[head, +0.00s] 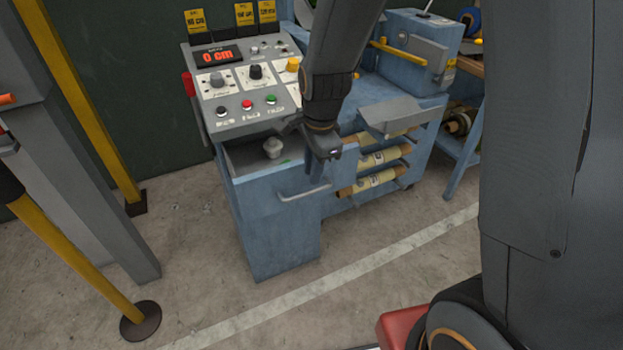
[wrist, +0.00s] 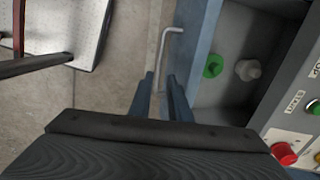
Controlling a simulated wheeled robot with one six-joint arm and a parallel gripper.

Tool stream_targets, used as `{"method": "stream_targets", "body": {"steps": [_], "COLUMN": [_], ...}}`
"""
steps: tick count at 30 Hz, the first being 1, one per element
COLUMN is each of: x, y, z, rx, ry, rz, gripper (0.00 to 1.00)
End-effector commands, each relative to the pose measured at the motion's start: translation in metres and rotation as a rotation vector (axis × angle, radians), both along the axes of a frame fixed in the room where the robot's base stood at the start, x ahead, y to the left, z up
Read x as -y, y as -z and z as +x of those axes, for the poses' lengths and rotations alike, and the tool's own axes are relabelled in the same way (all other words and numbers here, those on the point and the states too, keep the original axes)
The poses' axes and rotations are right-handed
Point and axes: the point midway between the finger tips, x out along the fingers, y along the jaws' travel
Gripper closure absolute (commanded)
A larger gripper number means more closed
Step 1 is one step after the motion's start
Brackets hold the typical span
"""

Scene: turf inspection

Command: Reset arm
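My gripper (head: 322,160) hangs at the end of my arm over the front of the blue control desk, just above an open drawer. In the wrist view my two dark fingers (wrist: 161,80) stand apart with a gap between them and hold nothing that I can see. The grey drawer handle (head: 305,193) lies below the gripper; in the wrist view the handle (wrist: 163,45) runs down towards the gap between the fingers. The open drawer (head: 243,170) holds a grey knob-like piece (head: 272,148) and a green round piece (wrist: 213,66).
The control panel (head: 245,84) with buttons, dials and a "0 cm" display stands behind the drawer. Rolls (head: 375,158) on a rack and a grey tray (head: 398,118) are close on the right. A yellow post (head: 75,260) stands left.

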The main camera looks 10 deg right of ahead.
Motion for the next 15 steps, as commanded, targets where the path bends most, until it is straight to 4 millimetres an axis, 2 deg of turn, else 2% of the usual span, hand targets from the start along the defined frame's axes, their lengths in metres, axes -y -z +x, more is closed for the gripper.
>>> {"method": "stream_targets", "body": {"steps": [6,15], "x": [0.001,0.001], "y": [-0.014,-0.015], "z": [-0.002,-0.003], "rx": [0.001,0.0], "ry": [0.0,0.0], "rz": [0.0,0.0], "gripper": [0.83,0.83]}}
